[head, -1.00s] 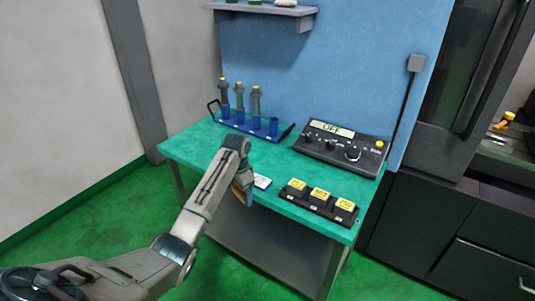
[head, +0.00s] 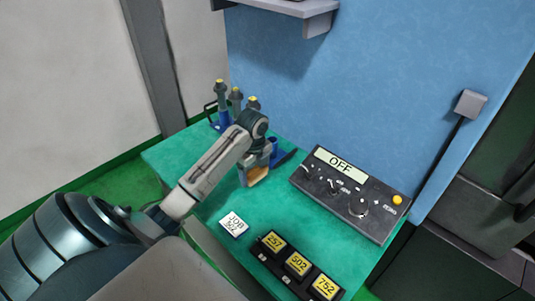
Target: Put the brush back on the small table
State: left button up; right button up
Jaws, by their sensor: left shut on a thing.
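The small table (head: 170,156) has a green top and stands against the blue wall panel. My left arm reaches over it from the left. My left gripper (head: 256,168) points down above the middle of the table top and is shut on the brush. A tan-brown part of the brush (head: 257,176) shows at the fingertips; the rest is hidden by the gripper. I cannot tell whether the brush touches the table. My right gripper is out of view.
A control box (head: 350,194) reading OFF stands at the right. A white card (head: 234,223) and a black tray (head: 262,256) with three yellow-labelled blocks lie in front. Green surface between them is clear.

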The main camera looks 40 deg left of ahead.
pick_arm(q)
jog(key=p, duration=0.2)
send_over(255, 197)
notch_tip(255, 197, down, 5)
jog(key=shift+s+d+r, duration=0.1)
jog(key=shift+f, duration=0.45)
notch_tip(255, 197, down, 4)
jog(key=shift+r+p, duration=0.1)
jog(key=shift+p, duration=0.45)
jog(key=o, duration=0.9)
jog(key=shift+o, duration=0.2)
jog(key=shift+r, duration=0.25)
notch_tip(255, 197, up, 11)
jog(key=b, duration=0.4)
jog(key=shift+f, duration=0.2)
jog(key=shift+r, duration=0.5)
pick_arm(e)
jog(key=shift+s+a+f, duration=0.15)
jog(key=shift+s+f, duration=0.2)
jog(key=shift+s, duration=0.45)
